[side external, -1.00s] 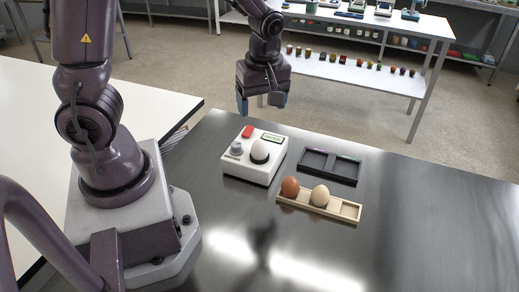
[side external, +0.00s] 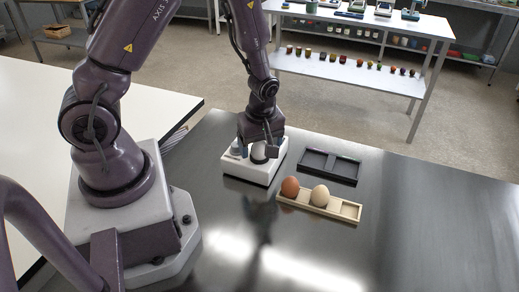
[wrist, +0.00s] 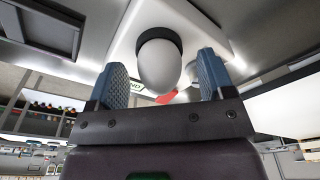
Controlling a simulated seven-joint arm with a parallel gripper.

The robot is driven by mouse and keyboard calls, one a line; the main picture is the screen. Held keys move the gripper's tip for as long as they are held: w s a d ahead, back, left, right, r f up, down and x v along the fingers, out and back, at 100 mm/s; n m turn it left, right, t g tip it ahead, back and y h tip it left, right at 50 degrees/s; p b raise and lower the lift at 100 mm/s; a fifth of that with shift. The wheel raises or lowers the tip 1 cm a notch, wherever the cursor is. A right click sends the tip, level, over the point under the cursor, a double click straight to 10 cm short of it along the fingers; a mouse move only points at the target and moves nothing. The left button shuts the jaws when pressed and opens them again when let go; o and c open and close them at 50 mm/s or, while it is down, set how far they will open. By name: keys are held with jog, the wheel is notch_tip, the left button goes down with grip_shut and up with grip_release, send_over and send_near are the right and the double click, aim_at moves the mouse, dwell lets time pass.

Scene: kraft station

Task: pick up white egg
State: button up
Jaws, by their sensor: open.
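The white egg (wrist: 158,68) sits in a black round cup on a white device (side external: 251,172); it shows clearly in the wrist view. My gripper (side external: 258,149) is over the device in the side view and hides most of the egg there. In the wrist view my gripper (wrist: 162,80) is open, with one blue fingertip to each side of the egg. A gap shows between each finger and the shell, so nothing is held.
The metal table is clear at the front and right.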

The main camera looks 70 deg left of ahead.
jog(key=c, duration=0.8)
